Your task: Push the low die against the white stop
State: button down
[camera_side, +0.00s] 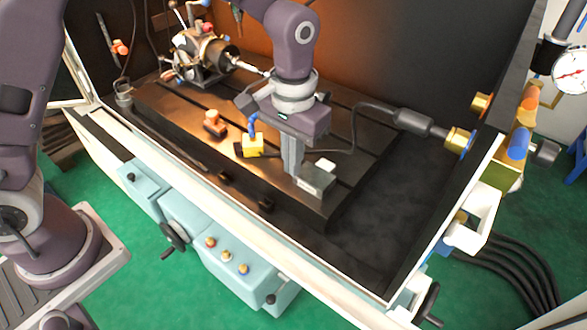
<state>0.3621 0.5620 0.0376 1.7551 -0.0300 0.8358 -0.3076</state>
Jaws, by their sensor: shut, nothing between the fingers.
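A low grey metal block (318,183), which looks like the low die, lies on the dark slotted table near its front right end. A small white piece (326,165), which looks like the white stop, shows right at the block's far side. I cannot tell whether the two touch. My gripper (292,171) points down with its fingers shut and empty, at the left side of the grey block. Whether the fingertips touch the block is not clear. The fingers hide part of the table behind them.
A yellow block (253,146) with a blue upright part and an orange piece (213,123) stand left of my gripper. The chuck unit (203,54) is at the back left. A cable runs behind my gripper to a grey cylinder (413,122). The tray floor at right is clear.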

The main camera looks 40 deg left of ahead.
aim_at(315, 175)
jog(key=c, duration=2.1)
grip_release()
jog(key=o, duration=1.5)
jog(key=shift+t, duration=0.8)
jog(key=w, duration=0.2)
jog(key=w+f, duration=0.1)
jog(key=w, duration=0.1)
jog(key=w+f, duration=0.1)
jog(key=w, duration=0.1)
jog(key=shift+w+a+f, duration=0.1)
jog(key=shift+w+f, duration=0.15)
jog(key=shift+w, duration=0.05)
jog(key=shift+c, duration=0.2)
jog(key=o, duration=0.6)
jog(key=shift+w, duration=0.15)
jog(key=shift+w+f, duration=0.2)
jog(key=shift+f, duration=1.55)
jog(key=shift+w+f, duration=0.2)
jog(key=shift+f, duration=1.55)
grip_shut()
grip_release()
